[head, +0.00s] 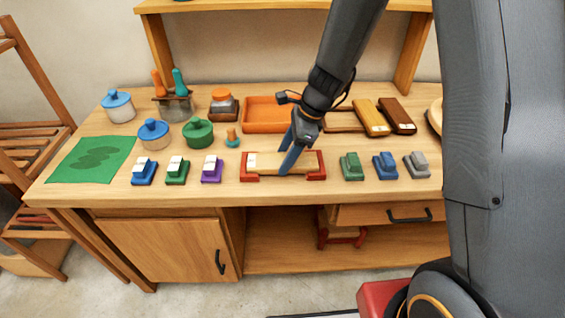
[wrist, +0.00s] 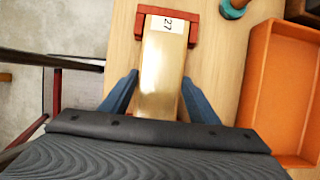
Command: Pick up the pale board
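The pale board (head: 265,162) lies level across a red holder (head: 315,165) near the front middle of the bench. In the wrist view the board (wrist: 162,75) runs away from me, with a white label reading 27 near its far end. My gripper (head: 287,166) points down over the board, right of its middle in the head view. In the wrist view my gripper (wrist: 160,84) is open, with one blue finger on each side of the board. I cannot tell whether either finger touches it. The board's near end is hidden behind the gripper body in the wrist view.
An orange tray (head: 268,114) is behind the board. Small blocks stand on both sides: a purple one (head: 211,170) on the left and a green one (head: 352,166) on the right. A yellow board (head: 370,117) and a brown board (head: 397,115) lie at the back right.

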